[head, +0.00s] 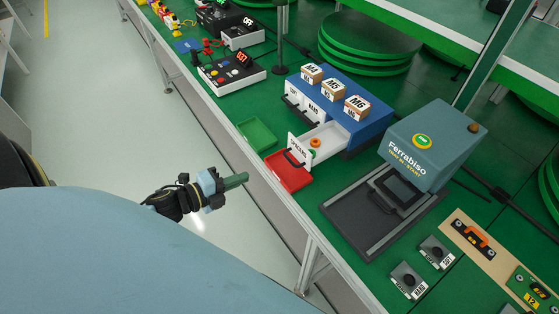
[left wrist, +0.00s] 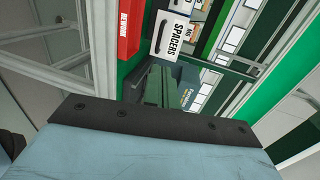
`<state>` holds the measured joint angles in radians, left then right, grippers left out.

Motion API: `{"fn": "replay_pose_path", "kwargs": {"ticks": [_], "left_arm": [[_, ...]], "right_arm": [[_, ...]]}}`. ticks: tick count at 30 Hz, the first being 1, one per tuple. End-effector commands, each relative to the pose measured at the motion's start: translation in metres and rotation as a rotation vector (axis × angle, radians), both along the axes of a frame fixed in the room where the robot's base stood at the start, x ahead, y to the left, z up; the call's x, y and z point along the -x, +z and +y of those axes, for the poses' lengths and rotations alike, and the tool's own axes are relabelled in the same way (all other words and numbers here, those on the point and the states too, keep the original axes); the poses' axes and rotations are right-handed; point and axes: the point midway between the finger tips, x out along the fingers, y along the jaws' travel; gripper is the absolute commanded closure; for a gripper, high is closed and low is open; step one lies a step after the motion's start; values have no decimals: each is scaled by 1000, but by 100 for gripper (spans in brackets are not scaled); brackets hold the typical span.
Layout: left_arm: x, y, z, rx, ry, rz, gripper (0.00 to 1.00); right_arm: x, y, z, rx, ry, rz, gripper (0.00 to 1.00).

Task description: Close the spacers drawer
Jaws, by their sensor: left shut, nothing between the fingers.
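The spacers drawer (head: 325,140) stands pulled out of the blue cabinet (head: 355,122) in the head view. Its white front with a dark handle faces the table's front edge, and an orange ring and a green piece lie inside. In the left wrist view the drawer front (left wrist: 172,34) reads SPACERS. My left gripper (head: 240,180) is shut and empty, in front of the table edge, apart from the drawer and to its left in the head view. Its green fingers (left wrist: 158,88) show in the left wrist view, below the drawer front. My right gripper is not in view.
A red tray (head: 287,175) lies beside the drawer front, with a green tray (head: 256,133) to its left. The grey Ferrabiso machine (head: 430,145) stands right of the cabinet. Small boxes (head: 333,91) sit on the cabinet. The floor before the table is clear.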

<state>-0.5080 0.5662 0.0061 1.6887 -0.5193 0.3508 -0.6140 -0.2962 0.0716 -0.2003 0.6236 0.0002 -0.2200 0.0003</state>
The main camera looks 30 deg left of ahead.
Motion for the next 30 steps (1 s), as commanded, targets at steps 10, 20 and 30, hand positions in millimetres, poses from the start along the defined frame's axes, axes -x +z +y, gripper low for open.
{"fn": "replay_pose_path", "kwargs": {"ticks": [10, 20, 30], "left_arm": [[-54, -13, -20, 4, 4, -1, 100], [-104, -25, -39, 4, 5, 1, 100], [-122, -30, -47, 4, 5, 4, 100]], "right_arm": [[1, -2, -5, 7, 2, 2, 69], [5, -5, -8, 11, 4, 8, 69], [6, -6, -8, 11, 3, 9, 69]]}}
